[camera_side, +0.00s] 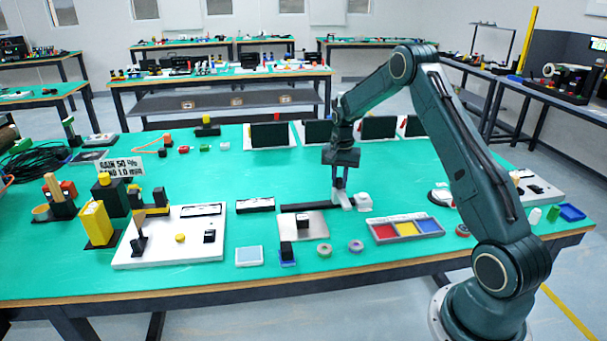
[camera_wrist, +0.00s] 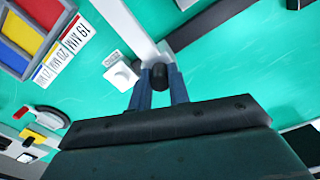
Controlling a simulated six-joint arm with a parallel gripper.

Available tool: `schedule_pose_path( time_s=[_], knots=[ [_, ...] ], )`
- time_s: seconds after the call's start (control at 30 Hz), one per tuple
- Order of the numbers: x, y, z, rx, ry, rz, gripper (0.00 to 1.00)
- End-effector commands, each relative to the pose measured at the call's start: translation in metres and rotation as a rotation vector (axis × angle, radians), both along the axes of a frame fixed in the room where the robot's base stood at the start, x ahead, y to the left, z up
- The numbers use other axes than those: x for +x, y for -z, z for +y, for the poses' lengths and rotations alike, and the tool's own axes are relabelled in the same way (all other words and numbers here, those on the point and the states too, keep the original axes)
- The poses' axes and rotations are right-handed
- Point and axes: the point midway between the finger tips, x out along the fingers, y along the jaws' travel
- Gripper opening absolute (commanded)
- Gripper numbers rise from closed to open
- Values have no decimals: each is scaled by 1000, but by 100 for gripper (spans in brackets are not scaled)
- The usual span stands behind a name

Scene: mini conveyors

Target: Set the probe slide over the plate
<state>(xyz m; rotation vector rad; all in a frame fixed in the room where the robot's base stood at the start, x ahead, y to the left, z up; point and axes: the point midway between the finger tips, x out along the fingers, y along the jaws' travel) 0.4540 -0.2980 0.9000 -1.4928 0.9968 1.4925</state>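The probe slide is a pale grey bar (camera_wrist: 128,22) with a black knob (camera_wrist: 160,76) in the wrist view, at the rail's right end, right of the plate in the side view. My gripper (camera_side: 342,203) points down there. In the wrist view the knob fills the gap between its two fingers (camera_wrist: 160,80), with no clear space beside it. The fingers hide part of the slide.
A small white block (camera_side: 364,201) stands close right of my gripper. The red, yellow and blue tray (camera_side: 404,239) lies in front to the right. A black block (camera_side: 287,250) stands at the plate's front edge. Two tape-like rings (camera_side: 324,250) lie in front.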

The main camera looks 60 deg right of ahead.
Motion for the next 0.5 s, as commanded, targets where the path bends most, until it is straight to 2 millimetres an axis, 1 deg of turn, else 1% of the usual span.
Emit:
schedule_pose_path(
  time_s=[0.3, 0.37, 0.5],
  knots=[
    [2, 0, 2, 0, -1, 0, 0],
    [6, 0, 6, 0, -2, 0, 0],
    [23, 0, 23, 0, -5, -1, 0]
  ],
)
